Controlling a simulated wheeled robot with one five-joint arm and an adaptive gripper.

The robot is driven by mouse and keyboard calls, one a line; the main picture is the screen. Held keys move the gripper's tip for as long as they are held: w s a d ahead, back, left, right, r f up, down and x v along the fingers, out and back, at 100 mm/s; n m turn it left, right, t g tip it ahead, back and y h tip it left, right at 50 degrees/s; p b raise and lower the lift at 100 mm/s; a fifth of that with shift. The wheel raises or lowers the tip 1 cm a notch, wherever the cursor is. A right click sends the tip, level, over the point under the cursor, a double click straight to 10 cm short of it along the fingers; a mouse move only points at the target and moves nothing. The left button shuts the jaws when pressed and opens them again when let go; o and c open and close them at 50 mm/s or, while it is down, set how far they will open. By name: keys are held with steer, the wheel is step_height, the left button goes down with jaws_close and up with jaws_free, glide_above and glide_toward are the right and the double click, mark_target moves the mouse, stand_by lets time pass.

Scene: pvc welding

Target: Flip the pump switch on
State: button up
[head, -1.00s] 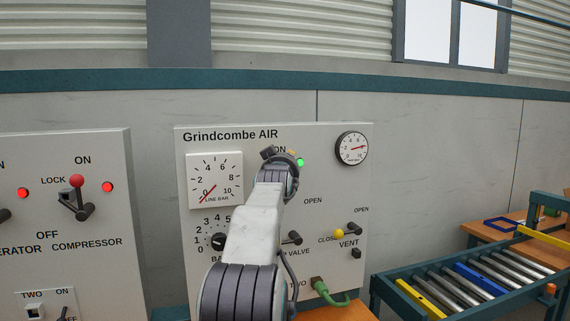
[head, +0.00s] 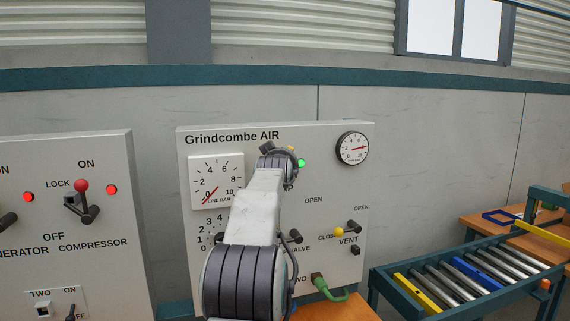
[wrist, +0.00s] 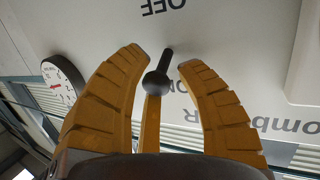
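In the wrist view, which is upside down to the panel, a black lever with a round ball (wrist: 157,84) stands out from the Grindcombe AIR panel (wrist: 235,75). Its thin end points toward the OFF label (wrist: 163,7). My gripper (wrist: 165,59) is open, with its yellow fingers apart on either side of the lever; no contact is clear. In the head view, my arm hides this switch and its labels.
The panel also carries a line gauge (head: 217,180), a valve lever (head: 295,237), a yellow-tipped vent lever (head: 342,231) and a round gauge (head: 352,148). A compressor panel (head: 120,170) stands left. A roller conveyor (head: 465,275) is at right. A green hose (head: 328,291) sits low.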

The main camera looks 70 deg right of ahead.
steer(key=shift+o, duration=1.3)
steer(key=shift+s, duration=0.1)
steer(key=shift+a, duration=0.1)
steer(key=v, duration=1.2)
